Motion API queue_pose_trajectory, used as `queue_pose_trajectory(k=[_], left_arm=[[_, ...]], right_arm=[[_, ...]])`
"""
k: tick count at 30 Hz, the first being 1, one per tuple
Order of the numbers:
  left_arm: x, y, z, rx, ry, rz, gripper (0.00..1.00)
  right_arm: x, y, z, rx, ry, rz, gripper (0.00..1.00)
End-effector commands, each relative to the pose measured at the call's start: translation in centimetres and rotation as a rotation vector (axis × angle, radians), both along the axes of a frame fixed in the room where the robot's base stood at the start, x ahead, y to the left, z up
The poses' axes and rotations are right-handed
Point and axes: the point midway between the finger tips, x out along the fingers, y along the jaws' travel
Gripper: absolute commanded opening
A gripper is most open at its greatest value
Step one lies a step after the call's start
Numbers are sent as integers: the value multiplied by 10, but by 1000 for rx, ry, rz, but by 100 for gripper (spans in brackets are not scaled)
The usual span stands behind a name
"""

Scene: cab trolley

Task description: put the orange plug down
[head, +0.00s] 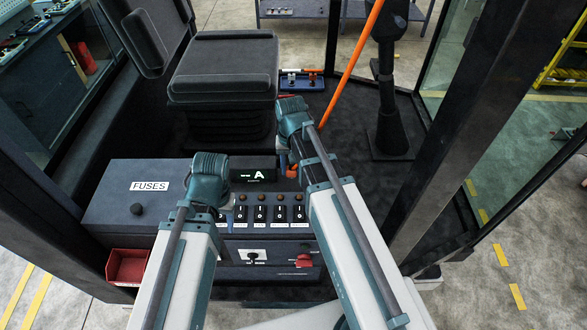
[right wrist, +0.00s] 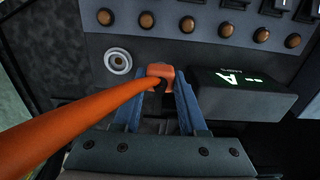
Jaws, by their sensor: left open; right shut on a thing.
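The orange plug (right wrist: 161,71) is between the blue fingers of my right gripper (right wrist: 160,88) in the right wrist view, and those fingers are shut on it. A thick orange cable runs from it to the lower left there. In the head view a little orange of the plug (head: 292,171) shows beside the display box, below my right wrist. A round pale socket ring (right wrist: 117,62) is on the panel close to the plug, apart from it. My left gripper (head: 212,205) is over the left part of the console, empty, its fingers mostly hidden by my arm.
The console carries the display box (head: 252,169) showing A, a row of switches (head: 270,213), a red knob (head: 304,260) and a FUSES box (head: 135,192). A red bin (head: 128,266) hangs at left. The seat (head: 223,70) stands behind; dark floor is free at right.

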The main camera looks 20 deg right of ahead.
Motion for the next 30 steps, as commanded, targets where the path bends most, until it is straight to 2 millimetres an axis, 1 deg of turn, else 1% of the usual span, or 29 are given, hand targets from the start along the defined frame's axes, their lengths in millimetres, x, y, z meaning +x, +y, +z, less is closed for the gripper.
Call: queue_pose_trajectory(k=[1,2,8,11,18,27,30], left_arm=[[0,0,-1,0,0,-1,46],[0,0,-2,0,0,-1,46],[0,0,-3,0,0,-1,46],[0,0,-10,0,0,-1,46],[0,0,-38,0,-1,2,46],[0,0,-36,-1,-2,2,46],[0,0,-39,-1,-2,2,46]], right_arm=[[9,0,-1,0,0,0,0],[11,0,-2,0,0,0,0],[11,1,-3,0,0,0,0],[10,1,-11,0,0,0,0],[10,4,-38,0,0,-1,0],[10,5,-36,0,0,-2,0],[10,5,-40,0,0,-2,0]])
